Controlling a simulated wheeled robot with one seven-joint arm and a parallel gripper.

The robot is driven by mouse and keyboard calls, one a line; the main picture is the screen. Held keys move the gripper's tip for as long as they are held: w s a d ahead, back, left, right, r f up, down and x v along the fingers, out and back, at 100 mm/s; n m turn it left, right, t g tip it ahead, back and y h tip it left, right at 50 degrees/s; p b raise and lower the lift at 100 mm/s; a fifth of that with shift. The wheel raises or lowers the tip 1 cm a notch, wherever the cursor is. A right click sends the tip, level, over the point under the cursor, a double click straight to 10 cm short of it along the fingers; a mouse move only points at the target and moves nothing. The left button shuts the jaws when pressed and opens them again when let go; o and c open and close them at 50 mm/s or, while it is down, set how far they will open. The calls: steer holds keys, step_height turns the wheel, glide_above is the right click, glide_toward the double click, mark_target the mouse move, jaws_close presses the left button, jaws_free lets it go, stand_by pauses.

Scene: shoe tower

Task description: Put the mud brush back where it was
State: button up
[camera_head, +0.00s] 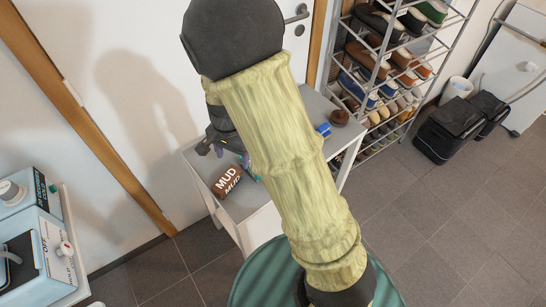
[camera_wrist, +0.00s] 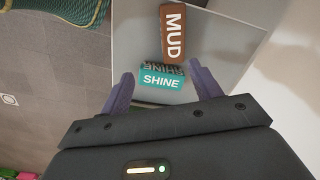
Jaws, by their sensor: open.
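The mud brush (camera_head: 227,182) is a brown block with white MUD lettering. It lies on the grey top of a small side table (camera_head: 243,209), near the left end. In the wrist view the mud brush (camera_wrist: 173,33) lies beyond my fingertips, with a teal SHINE brush (camera_wrist: 162,80) nearer, between my fingers in the picture. My gripper (camera_wrist: 164,74) is open with two purple fingers and holds nothing. In the head view my gripper (camera_head: 231,157) is over the table, partly hidden by my arm.
A blue item (camera_head: 323,130) and a brown round pot (camera_head: 339,117) stand at the table's right end. A shoe rack (camera_head: 385,80) full of shoes is behind it on the right. Black bags (camera_head: 449,129) sit on the floor. A machine stand (camera_head: 30,240) is at left.

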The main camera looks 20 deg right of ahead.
steer(key=s+d+r+n+t, duration=0.2)
steer(key=s+d+r+n, duration=0.6)
steer(key=s+d, duration=0.2)
steer(key=shift+s+d+n, duration=0.25)
steer(key=shift+s+n, duration=0.05)
steer(key=shift+s, duration=0.15)
stand_by(0.4)
